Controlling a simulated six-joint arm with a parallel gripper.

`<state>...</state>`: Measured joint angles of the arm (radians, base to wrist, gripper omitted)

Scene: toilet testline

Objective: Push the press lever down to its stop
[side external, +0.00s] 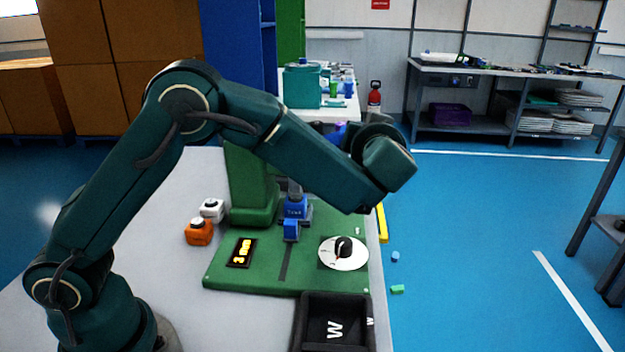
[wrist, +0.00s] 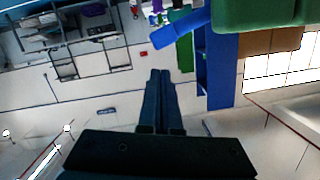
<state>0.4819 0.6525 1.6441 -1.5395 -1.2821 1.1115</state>
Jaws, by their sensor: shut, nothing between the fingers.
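The green press (side external: 250,185) stands on a green base plate, with its upper part hidden behind my arm in the side view. In the wrist view a blue lever handle (wrist: 178,35) sticks out to the left from the green press head (wrist: 265,12). My gripper (wrist: 160,75) is shut and empty, its fingertips below the lever handle in that picture and apart from it. In the side view the fingers are hidden behind my wrist, so the height between them and the lever cannot be told there.
The green base plate (side external: 230,277) also carries a blue fixture (side external: 293,208), a white dial (side external: 343,254) with a black knob and a counter display (side external: 241,253). A black bin (side external: 335,300) stands in front. Orange (side external: 199,233) and white (side external: 212,210) button boxes sit left.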

